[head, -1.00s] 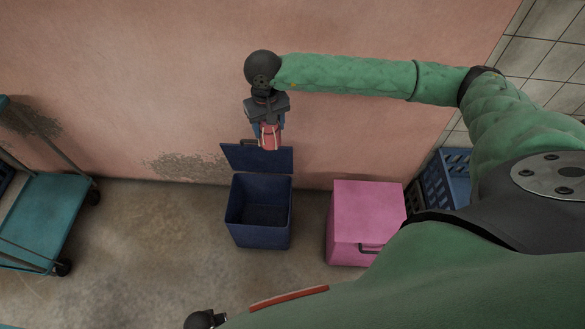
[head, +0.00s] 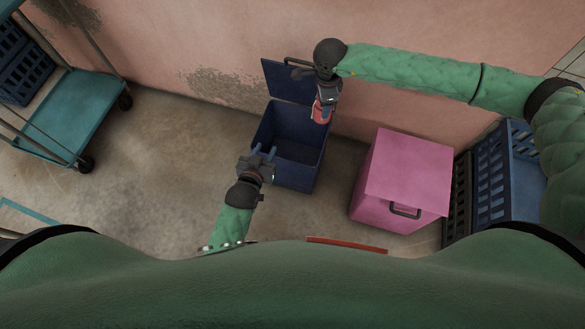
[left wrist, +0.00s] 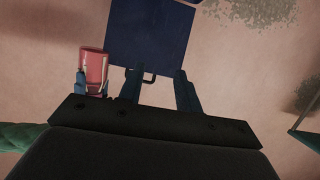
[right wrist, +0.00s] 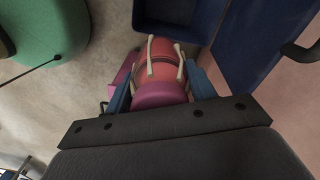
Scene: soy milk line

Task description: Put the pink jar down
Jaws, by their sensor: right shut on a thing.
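The pink jar (head: 322,112) is in my right gripper (head: 324,104), over the far right part of the open blue box (head: 290,150). In the right wrist view the jar (right wrist: 161,94) has a red body, a pink end and pale strips along its side. The blue fingers of my right gripper (right wrist: 160,92) press on it from both sides. The jar (left wrist: 95,68) also shows at the left in the left wrist view. My left gripper (head: 263,153) is open and empty at the box's near left edge; its fingers stand apart in the left wrist view (left wrist: 160,82).
The box's lid (head: 296,82) stands raised against the wall. A shut pink box (head: 405,175) with a dark handle is to the right, with crates (head: 505,170) beyond. A teal cart (head: 75,110) stands at the left. The floor between cart and blue box is clear.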

